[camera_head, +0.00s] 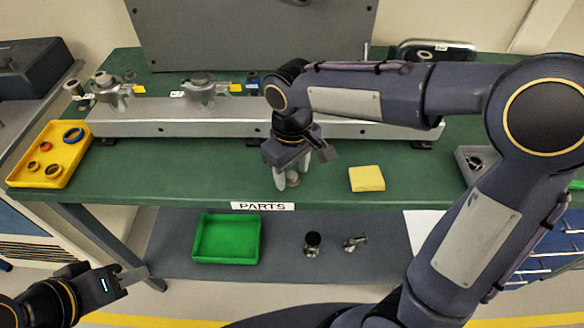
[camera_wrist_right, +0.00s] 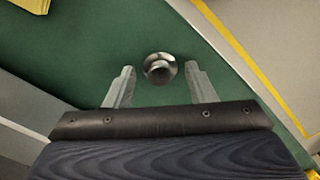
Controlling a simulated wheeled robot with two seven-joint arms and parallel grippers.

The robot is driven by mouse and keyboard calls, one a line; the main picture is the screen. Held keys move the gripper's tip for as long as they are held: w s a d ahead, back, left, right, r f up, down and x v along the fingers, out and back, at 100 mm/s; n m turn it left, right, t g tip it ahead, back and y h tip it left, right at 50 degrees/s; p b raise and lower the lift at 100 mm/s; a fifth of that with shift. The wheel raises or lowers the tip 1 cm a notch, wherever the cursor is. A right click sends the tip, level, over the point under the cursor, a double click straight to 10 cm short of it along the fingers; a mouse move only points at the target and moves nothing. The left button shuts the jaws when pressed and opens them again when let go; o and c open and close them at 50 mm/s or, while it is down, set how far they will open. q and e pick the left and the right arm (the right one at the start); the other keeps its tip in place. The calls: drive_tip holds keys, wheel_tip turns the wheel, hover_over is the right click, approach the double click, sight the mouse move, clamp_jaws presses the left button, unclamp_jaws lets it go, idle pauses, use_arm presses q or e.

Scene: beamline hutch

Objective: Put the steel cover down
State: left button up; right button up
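The steel cover (camera_wrist_right: 160,68), a small round shiny piece with a knob, sits on the green tabletop in the right wrist view. It lies between the fingertips of my right gripper (camera_wrist_right: 160,74), with a visible gap on each side. In the head view the right gripper (camera_head: 291,178) points down near the table's front edge, its fingers apart. The cover (camera_head: 293,181) is mostly hidden there behind the fingers. My left gripper (camera_head: 132,275) is at the lower left, away from the table and apparently empty; its finger gap is not clear.
A yellow sponge-like block (camera_head: 367,178) lies right of the right gripper. A long grey rail (camera_head: 170,129) with metal fixtures runs behind it. A yellow tray (camera_head: 28,172) with rings is at the left. A green bin (camera_head: 227,257) and two metal parts stand on the lower shelf.

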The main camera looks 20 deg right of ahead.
sight(292, 175)
drive_tip(key=shift+o, duration=0.4)
drive_tip(key=shift+r, duration=0.15)
drive_tip(key=shift+r, duration=0.25)
wheel_tip(292, 175, up, 12)
drive_tip(key=p, duration=0.2)
drive_tip(key=s+d+f+m+t+y, duration=0.2)
drive_tip(key=s+d+f+m, duration=0.1)
drive_tip(key=s, duration=0.5)
drive_tip(key=s+d+f+m+t+y, duration=0.1)
drive_tip(key=s+d+f+m+t, duration=0.2)
drive_tip(key=s+d+f, duration=0.3)
drive_tip(key=shift+s+f+m+t+y, duration=0.15)
drive_tip(key=shift+s+m+t+y, duration=0.2)
drive_tip(key=shift+s+m, duration=0.6)
drive_tip(key=shift+s+d, duration=0.1)
drive_tip(key=shift+s, duration=0.05)
wheel_tip(292, 175, up, 2)
drive_tip(key=shift+r+n+p, duration=0.1)
drive_tip(key=shift+n+p, duration=0.15)
drive_tip(key=shift+p, duration=0.7)
